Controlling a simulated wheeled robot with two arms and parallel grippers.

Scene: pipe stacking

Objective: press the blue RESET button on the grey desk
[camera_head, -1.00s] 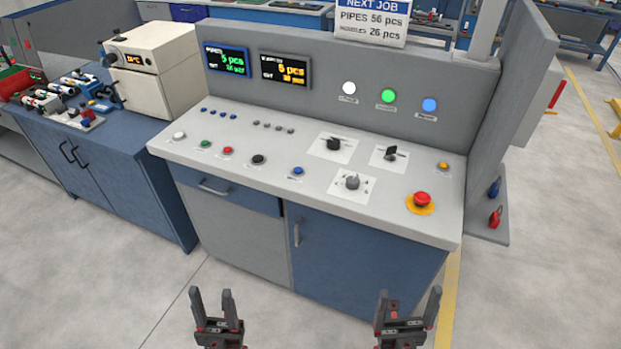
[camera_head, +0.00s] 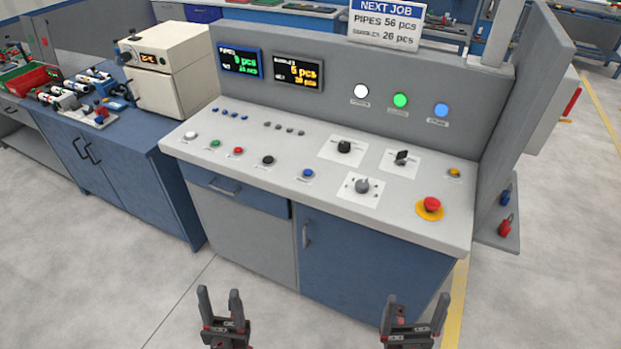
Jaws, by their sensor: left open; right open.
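The grey desk (camera_head: 225,165) stands in front of me with a sloping panel of buttons and knobs. A blue button (camera_head: 307,173) sits near the front edge of the panel, right of a black button; its label is too small to read. A lit blue lamp or button (camera_head: 441,110) is on the upright back panel. My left gripper (camera_head: 219,297) is open and empty, low in front of the desk. My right gripper (camera_head: 415,303) is open and empty, in front of the blue cabinet door. Neither touches the desk.
A red emergency stop (camera_head: 431,205) on a yellow base is at the panel's right. Green (camera_head: 214,144), red (camera_head: 238,151) and black (camera_head: 268,160) buttons line the front left. A knob (camera_head: 362,186) is right of the blue button. Floor is clear in front.

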